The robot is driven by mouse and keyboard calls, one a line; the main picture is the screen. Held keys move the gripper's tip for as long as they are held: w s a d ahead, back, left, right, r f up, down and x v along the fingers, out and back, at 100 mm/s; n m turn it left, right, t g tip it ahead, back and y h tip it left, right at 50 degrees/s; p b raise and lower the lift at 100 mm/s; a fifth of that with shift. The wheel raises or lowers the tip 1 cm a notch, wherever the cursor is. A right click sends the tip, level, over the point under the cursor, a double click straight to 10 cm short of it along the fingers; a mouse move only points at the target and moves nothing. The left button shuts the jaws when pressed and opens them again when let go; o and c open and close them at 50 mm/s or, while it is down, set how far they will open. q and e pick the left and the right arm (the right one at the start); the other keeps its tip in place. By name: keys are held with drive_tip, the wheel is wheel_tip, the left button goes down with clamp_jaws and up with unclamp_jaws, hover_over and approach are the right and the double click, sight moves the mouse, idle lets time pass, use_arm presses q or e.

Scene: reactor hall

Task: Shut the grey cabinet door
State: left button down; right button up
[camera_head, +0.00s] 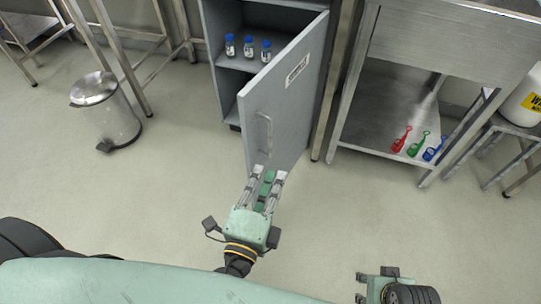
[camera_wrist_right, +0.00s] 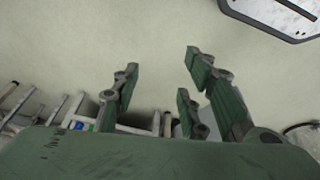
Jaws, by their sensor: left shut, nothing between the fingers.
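The grey cabinet door (camera_head: 292,98) stands open in the head view, swung out from the right side of the grey cabinet (camera_head: 215,62). It has a bar handle (camera_head: 265,132) near its free edge and a white label higher up. My left gripper (camera_head: 267,172) is shut and empty, with its fingertips at the door's lower part below the handle. I cannot tell whether they touch the door. My right gripper (camera_head: 361,288) is low in the head view, away from the door. In the right wrist view its fingers (camera_wrist_right: 158,92) are spread, with nothing between them.
Several blue-capped bottles (camera_head: 248,47) stand on the cabinet shelf. A pedal bin (camera_head: 106,112) stands at the left. A steel table (camera_head: 380,125) with red, green and blue tools on its lower shelf stands right of the cabinet. The floor before the door is otherwise clear.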

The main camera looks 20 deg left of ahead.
sight(269, 129)
use_arm(q)
drive_tip(key=shift+w+a+r+p, duration=0.1)
drive_tip(key=shift+w+a+p, duration=0.5)
drive_tip(key=shift+w, duration=1.25)
drive_tip(key=shift+w+a+r+p, duration=0.1)
drive_tip(key=shift+w+a+p, duration=0.5)
drive_tip(key=shift+w, duration=1.25)
drive_tip(key=shift+w+a+p, duration=0.45)
drive_tip(key=shift+w+a, duration=0.2)
drive_tip(key=shift+w, duration=1.2)
use_arm(e)
wheel_tip(269, 129, down, 11)
drive_tip(key=s, duration=0.2)
drive_tip(key=shift+r+g, duration=0.2)
drive_tip(key=shift+g, duration=0.2)
use_arm(q)
drive_tip(key=shift+a, duration=0.1)
